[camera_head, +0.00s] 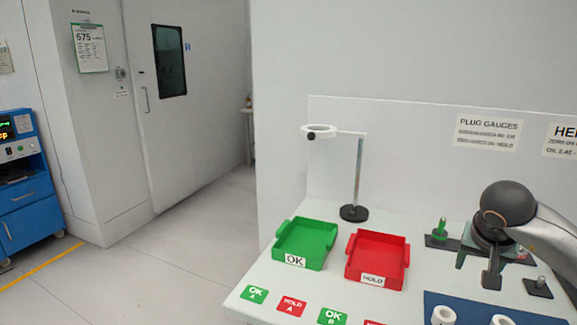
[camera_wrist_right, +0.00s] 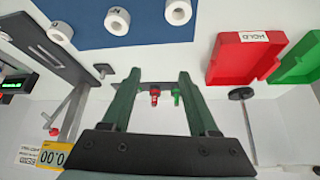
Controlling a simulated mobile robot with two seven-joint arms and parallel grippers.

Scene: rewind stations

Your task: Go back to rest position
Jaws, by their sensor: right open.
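My right gripper (camera_head: 490,275) hangs above the right part of the white worktop in the head view, its arm coming in from the right. In the right wrist view its two dark green fingers (camera_wrist_right: 160,78) are apart with nothing held between them. A green plug gauge (camera_head: 440,230) stands on a dark base left of the gripper. In the wrist view a red plug gauge (camera_wrist_right: 154,97) and the green one (camera_wrist_right: 177,96) appear beyond the gap between the fingers. My left gripper is not in view.
A green OK tray (camera_head: 318,262) and a red HOLD tray (camera_head: 393,281) stand left on the worktop. A ring stand (camera_head: 359,180) rises behind them. White rings (camera_head: 444,315) sit on a blue mat (camera_head: 472,301) at the front. A small black peg (camera_head: 540,282) stands right.

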